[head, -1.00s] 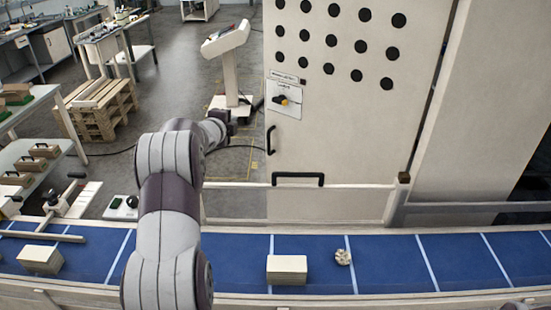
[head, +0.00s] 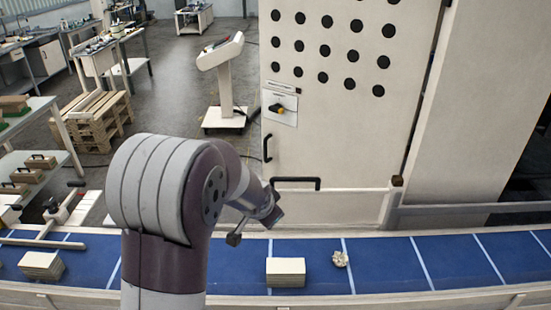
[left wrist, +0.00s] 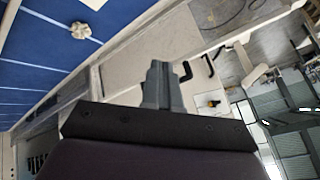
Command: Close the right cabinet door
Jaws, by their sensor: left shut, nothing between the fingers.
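The cabinet door (head: 345,130) is a tall cream panel with rows of black holes, beyond the conveyor in the head view. A black upright handle (head: 267,148) sits at its left edge; the handle also shows in the left wrist view (left wrist: 208,65). A dark gap runs down the panel's right side; I cannot tell how far the door stands open. My left gripper (head: 262,217) is low in front of the door's lower left, below the handle. In the left wrist view its fingers (left wrist: 157,75) are together and empty. My right gripper is not in view.
A blue conveyor (head: 400,262) crosses the front, carrying a cream block (head: 286,271) and a small pale lump (head: 340,259). A black horizontal bar handle (head: 296,181) sits low on the door. A console (head: 222,85) and pallet (head: 95,118) stand left, with open floor between.

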